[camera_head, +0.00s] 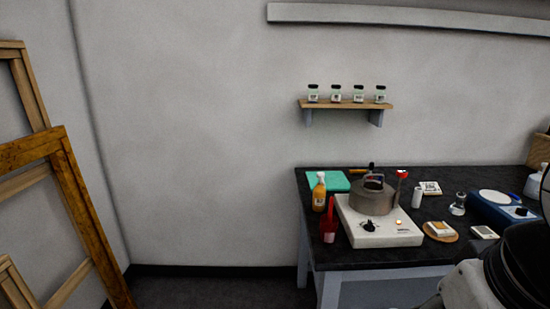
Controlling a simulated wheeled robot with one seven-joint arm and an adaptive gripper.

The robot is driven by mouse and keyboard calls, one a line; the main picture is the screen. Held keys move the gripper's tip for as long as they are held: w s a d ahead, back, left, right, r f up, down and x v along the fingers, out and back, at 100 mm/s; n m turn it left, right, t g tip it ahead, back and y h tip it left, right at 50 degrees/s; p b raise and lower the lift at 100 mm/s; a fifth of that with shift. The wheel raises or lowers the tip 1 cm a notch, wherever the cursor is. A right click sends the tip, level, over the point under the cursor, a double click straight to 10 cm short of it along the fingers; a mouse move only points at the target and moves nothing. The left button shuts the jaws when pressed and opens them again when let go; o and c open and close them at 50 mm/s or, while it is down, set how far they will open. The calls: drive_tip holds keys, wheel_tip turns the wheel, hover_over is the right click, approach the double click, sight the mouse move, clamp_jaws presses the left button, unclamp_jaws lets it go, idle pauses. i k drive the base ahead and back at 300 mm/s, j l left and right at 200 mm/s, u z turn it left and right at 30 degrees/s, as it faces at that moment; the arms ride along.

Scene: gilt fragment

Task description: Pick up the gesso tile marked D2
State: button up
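Several small pale, flat pieces lie on the dark table, and I cannot read D2 on any of them. A white square tile with dark marks (430,187) lies toward the back right of the hot plate. Another small pale piece (440,229) rests on a round wooden disc in front of it. A pale rectangular piece with a grey face (484,232) lies to the right of the disc. Part of my arm shows at the lower right and hides that side of the table. My gripper's fingers are not in view.
The dark table (340,257) holds a white hot plate (384,235) with a grey kettle (372,197), an orange bottle (319,193), a red bottle (329,222), a glass flask (458,205) and a blue device (503,212). Wooden frames (72,185) stand at the left. Floor between is clear.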

sight(482, 233)
drive_tip(key=z, duration=1)
drive_tip(key=i+j, duration=0.15)
drive_tip(key=i, duration=0.3)
drive_tip(key=i+j+z, duration=0.15)
drive_tip(key=i, duration=0.35)
drive_tip(key=i+j, duration=0.15)
drive_tip(key=i, duration=0.3)
